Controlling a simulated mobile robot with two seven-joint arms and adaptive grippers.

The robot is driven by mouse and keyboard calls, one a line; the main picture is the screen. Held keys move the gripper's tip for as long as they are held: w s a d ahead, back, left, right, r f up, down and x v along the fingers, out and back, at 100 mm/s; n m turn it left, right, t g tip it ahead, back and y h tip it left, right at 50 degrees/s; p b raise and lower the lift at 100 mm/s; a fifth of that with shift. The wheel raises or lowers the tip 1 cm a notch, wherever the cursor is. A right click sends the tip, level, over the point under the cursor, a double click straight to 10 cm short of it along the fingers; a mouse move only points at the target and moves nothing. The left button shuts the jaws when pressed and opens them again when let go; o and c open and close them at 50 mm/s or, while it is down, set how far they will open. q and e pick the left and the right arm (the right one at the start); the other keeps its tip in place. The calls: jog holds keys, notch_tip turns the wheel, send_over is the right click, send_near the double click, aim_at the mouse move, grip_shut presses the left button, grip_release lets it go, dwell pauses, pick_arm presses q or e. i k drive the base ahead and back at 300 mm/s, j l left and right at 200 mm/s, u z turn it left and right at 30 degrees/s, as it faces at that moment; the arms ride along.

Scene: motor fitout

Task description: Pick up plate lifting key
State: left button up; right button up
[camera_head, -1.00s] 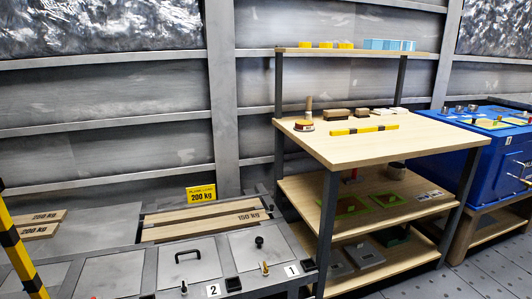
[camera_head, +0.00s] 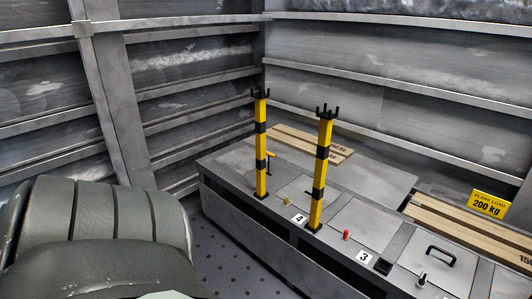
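A small T-shaped tool with a yellow-orange handle (camera_head: 271,154) and a thin dark shaft stands upright at the far side of the grey floor-plate bench (camera_head: 225,160), just right of the left striped post. It looks like the plate lifting key, though it is small and I cannot be sure. The bench has square plates; one plate (camera_head: 358,226) lies right of the striped posts. Neither of my grippers is in view.
Two yellow-and-black posts (camera_head: 261,145) (camera_head: 321,172) with forked tops stand on the bench. Planks (camera_head: 310,146) lie behind. A yellow "200 kg" sign (camera_head: 489,204) stands at right. A large grey ribbed rounded body (camera_head: 100,215) fills the lower left. Dark floor (camera_head: 225,250) shows between.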

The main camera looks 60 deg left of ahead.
aim_at(271, 155)
jog(key=u, duration=1.85)
